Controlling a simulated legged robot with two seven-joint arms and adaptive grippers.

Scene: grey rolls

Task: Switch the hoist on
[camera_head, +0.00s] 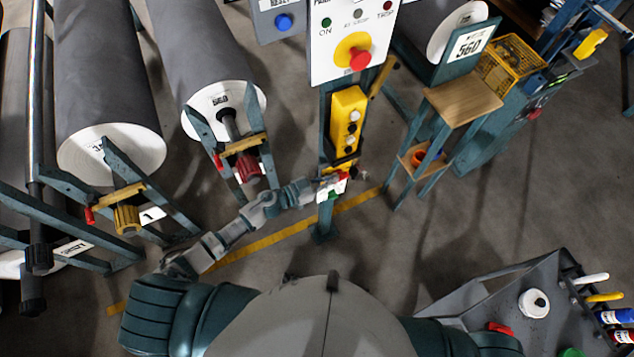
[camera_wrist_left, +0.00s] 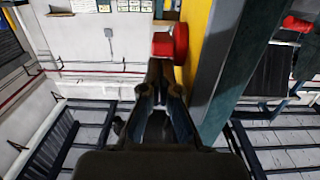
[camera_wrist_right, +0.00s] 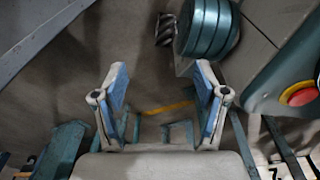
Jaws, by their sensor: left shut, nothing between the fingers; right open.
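The white control panel (camera_head: 352,30) carries an ON lamp, a TRIP lamp and a red knob (camera_head: 360,60) on a yellow disc. Below it, a yellow pendant box (camera_head: 347,115) with several buttons hangs on a teal post (camera_head: 325,215). My left gripper (camera_head: 345,178) is at the pendant's lower end, small and partly lost among red, white and green parts. In the left wrist view its fingers (camera_wrist_left: 163,78) are shut and empty, just short of a red knob (camera_wrist_left: 170,43) beside a yellow surface; contact is unclear. My right gripper (camera_wrist_right: 162,80) is open and empty.
Large grey rolls (camera_head: 105,80) on teal stands fill the left. A small wooden-topped stand (camera_head: 460,97) and yellow basket (camera_head: 510,62) stand at right. A grey tray (camera_head: 480,290) with markers is at lower right. Open floor lies between the post and the tray.

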